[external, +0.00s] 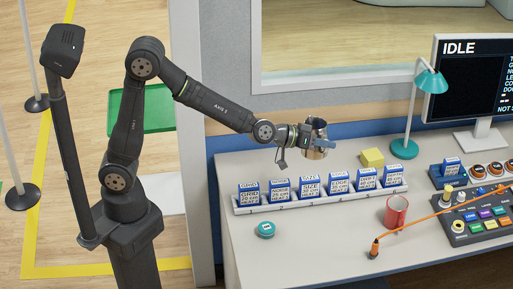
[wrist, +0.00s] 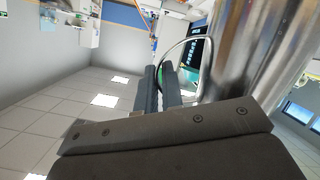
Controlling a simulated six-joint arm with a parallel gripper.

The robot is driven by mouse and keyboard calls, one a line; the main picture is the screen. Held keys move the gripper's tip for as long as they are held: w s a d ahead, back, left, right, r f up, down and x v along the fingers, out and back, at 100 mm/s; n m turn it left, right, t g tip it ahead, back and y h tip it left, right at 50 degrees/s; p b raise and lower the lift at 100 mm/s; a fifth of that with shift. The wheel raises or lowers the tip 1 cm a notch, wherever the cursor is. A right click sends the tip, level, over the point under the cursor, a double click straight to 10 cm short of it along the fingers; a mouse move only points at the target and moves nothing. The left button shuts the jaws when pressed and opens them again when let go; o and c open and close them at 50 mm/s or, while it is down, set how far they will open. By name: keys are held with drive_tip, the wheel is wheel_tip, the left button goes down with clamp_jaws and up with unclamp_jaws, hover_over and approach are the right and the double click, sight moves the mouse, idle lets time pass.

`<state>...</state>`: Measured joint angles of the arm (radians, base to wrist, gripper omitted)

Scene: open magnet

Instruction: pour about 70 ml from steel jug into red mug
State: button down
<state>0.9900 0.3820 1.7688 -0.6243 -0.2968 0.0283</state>
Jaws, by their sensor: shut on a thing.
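The steel jug (external: 315,130) is held in the air above the back of the desk, behind the row of labelled blocks. It looks roughly upright in the external view; its contents are hidden. My gripper (external: 324,144) is shut on the jug. In the wrist view the jug's shiny wall (wrist: 245,50) fills the upper right, and its thin loop handle is by my gripper's fingers (wrist: 158,88). The red mug (external: 396,212) stands upright on the desk, to the right of and nearer than the jug, well apart from it. I cannot see what the mug holds.
A rack (external: 320,197) of labelled blocks lies between jug and mug. A yellow block (external: 372,158) and teal lamp (external: 411,110) stand behind. An orange cable (external: 430,217) runs beside the mug to a button panel (external: 485,215). A teal disc (external: 265,229) lies front left.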

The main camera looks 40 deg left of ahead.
drive_tip(key=d+f+m+g+h, duration=0.1)
drive_tip(key=d+f+m+g, duration=0.1)
drive_tip(key=d+f, duration=0.8)
drive_tip(key=d+f+m+g+h, duration=0.1)
drive_tip(key=d+f, duration=0.2)
drive_tip(key=d, duration=1.4)
drive_tip(key=s+d+f+m+g, duration=0.1)
drive_tip(key=s+d+f, duration=0.1)
drive_tip(key=d+f, duration=0.5)
wheel_tip(320, 180, down, 2)
drive_tip(key=shift+f+m+g+h, duration=0.1)
drive_tip(key=shift+m+g+h, duration=0.2)
drive_tip(key=shift+h, duration=0.1)
